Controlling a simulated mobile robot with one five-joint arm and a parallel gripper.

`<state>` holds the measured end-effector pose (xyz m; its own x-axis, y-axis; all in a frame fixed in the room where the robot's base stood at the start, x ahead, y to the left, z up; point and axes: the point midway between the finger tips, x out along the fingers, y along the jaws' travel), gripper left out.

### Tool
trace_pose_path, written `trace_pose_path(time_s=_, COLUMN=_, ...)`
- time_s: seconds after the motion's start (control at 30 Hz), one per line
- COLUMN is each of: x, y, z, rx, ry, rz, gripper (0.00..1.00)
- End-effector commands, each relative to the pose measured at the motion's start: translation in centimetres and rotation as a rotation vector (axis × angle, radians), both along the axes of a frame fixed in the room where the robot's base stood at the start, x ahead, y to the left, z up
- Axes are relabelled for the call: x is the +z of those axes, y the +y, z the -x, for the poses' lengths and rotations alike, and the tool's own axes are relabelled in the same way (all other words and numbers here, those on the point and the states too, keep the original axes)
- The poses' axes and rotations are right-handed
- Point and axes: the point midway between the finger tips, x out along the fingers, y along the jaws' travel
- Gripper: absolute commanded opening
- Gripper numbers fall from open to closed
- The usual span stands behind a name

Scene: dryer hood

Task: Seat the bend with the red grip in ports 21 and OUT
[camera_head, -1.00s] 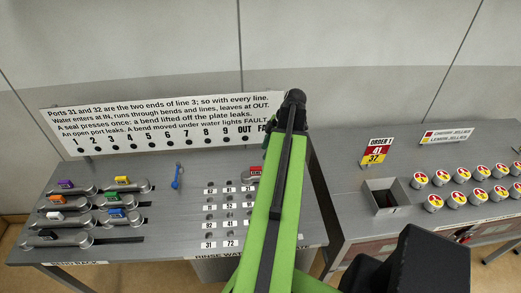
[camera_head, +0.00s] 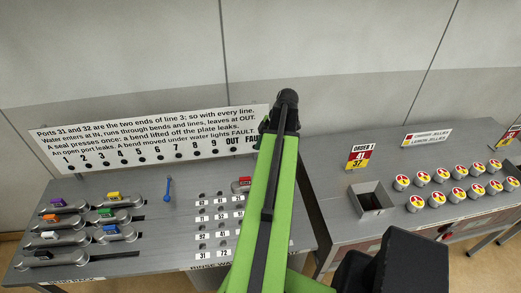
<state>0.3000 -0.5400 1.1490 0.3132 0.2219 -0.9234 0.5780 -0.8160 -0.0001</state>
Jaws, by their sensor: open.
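A bend with a red grip (camera_head: 242,182) sits at the upper right of the port plate, partly hidden behind my green arm. I cannot tell whether it is seated in any ports. The port plate (camera_head: 216,226) has rows of dark holes with white number labels; its right side is hidden by my arm. The labels of ports 21 and OUT are too small or hidden to read. My gripper (camera_head: 275,122) is at the far end of the arm, above the table's back edge and in front of the sign, apart from the red grip. Its fingers are hardly visible.
Bends with purple, yellow, orange, green, white, blue and black grips lie in a rack (camera_head: 85,232) at left. A sign (camera_head: 150,138) runs along the back. Right, another table holds an open square bin (camera_head: 371,199) and several lidded jars (camera_head: 438,199).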

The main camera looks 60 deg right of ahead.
Motion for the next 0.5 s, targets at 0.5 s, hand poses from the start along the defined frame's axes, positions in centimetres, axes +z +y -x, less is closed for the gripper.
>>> trace_pose_path(time_s=0.5, x=2.6, y=0.0, z=0.0, rx=0.000, ry=0.000, rz=0.000, gripper=0.43)
